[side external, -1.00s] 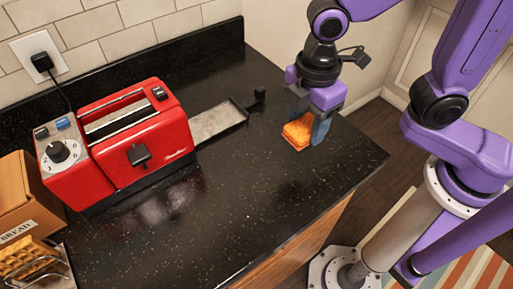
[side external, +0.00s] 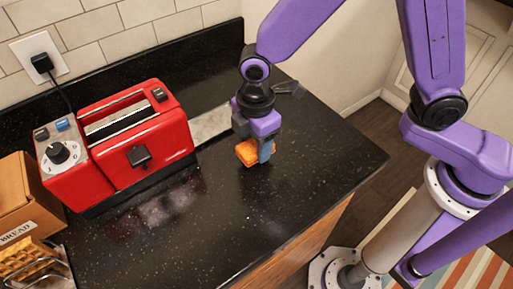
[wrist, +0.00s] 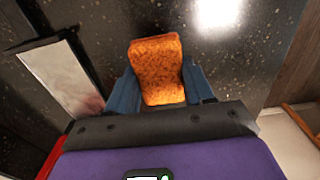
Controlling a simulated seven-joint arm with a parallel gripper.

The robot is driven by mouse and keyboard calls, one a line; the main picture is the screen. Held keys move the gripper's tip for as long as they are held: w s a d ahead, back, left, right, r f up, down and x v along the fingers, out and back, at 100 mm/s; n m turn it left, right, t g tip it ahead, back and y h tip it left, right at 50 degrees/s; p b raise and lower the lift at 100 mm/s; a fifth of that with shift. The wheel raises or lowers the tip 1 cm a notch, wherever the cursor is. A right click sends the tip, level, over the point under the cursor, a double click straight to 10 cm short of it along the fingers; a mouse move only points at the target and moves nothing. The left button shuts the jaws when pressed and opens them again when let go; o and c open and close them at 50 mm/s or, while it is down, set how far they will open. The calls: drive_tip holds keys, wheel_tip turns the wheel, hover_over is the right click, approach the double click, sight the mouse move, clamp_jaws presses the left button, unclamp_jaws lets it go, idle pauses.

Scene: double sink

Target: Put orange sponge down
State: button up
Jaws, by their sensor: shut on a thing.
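The orange sponge (side external: 249,152) is between the fingers of my gripper (side external: 256,154), over the black counter to the right of the red toaster. In the wrist view the sponge (wrist: 158,70) shows between the two blue-grey fingers, with my gripper (wrist: 158,85) shut on its sides. The sponge is close to the counter top; I cannot tell whether it touches it. Part of the sponge is hidden by a finger in the side view.
A bread box (side external: 25,190) and a rack with waffles (side external: 30,258) are at lower left. The black counter (side external: 240,215) is clear in front and to the right.

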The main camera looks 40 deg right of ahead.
sight(256, 144)
drive_tip(key=shift+f, duration=1.25)
drive_tip(key=shift+f, duration=0.15)
drive_tip(key=o, duration=0.9)
wheel_tip(256, 144, up, 12)
drive_tip(key=shift+r, duration=0.2)
drive_tip(key=shift+s+d, duration=0.1)
drive_tip(key=shift+d, duration=0.05)
drive_tip(key=s+d+m, duration=0.1)
drive_tip(key=s+d, duration=0.4)
drive_tip(key=d, duration=0.2)
drive_tip(key=s+d+m, duration=0.2)
drive_tip(key=s+d, duration=0.4)
drive_tip(key=d, duration=0.2)
drive_tip(key=s+d+m, duration=0.2)
drive_tip(key=s+d, duration=0.4)
drive_tip(key=d, duration=0.1)
drive_tip(key=shift+d+r, duration=0.15)
drive_tip(key=shift+d, duration=0.1)
